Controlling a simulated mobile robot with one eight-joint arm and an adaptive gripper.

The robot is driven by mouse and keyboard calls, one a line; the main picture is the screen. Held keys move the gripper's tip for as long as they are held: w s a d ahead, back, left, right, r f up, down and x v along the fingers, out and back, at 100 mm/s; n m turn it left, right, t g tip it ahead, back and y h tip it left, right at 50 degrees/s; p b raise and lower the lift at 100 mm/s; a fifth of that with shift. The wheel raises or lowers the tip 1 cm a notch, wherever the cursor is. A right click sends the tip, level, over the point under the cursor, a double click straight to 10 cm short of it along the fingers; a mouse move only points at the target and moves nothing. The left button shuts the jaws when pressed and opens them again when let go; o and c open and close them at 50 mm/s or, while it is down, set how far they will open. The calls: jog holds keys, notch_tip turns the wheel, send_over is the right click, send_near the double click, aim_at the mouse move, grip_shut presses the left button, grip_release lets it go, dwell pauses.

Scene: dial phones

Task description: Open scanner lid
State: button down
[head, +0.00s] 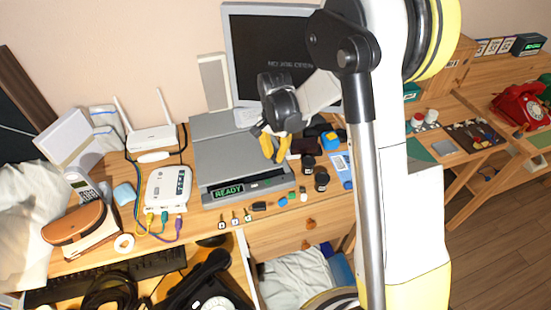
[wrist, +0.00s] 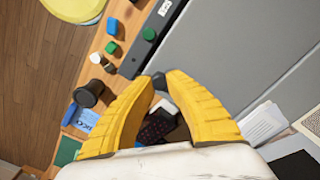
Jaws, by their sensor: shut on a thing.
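The grey scanner (head: 225,160) sits on the wooden desk, with a green READY display (head: 228,190) on its front strip. Its flat grey lid looks down, with no clear gap visible. In the wrist view the lid (wrist: 235,60) fills the upper right. My gripper (head: 274,155), with yellow fingers, is at the scanner's right edge. In the wrist view the fingertips (wrist: 160,84) come close together at the lid's edge, near the corner by the dark front strip (wrist: 152,38). The fingers hide the gripped spot.
A white router (head: 153,138) and a white box (head: 168,190) with cables are to the left.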

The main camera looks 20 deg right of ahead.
jog(key=w+r+p, duration=0.5)
jog(key=w+r, duration=0.3)
jog(key=r, duration=0.3)
jog(key=shift+p, duration=0.3)
jog(key=c, duration=1.6)
grip_release()
jog(key=shift+f, duration=0.35)
jog(key=shift+c, duration=0.2)
jog(key=o, duration=0.4)
jog(key=shift+w+a+f, duration=0.15)
jog(key=shift+w, duration=0.1)
notch_tip(320, 180, up, 12)
jog(key=shift+s, duration=0.25)
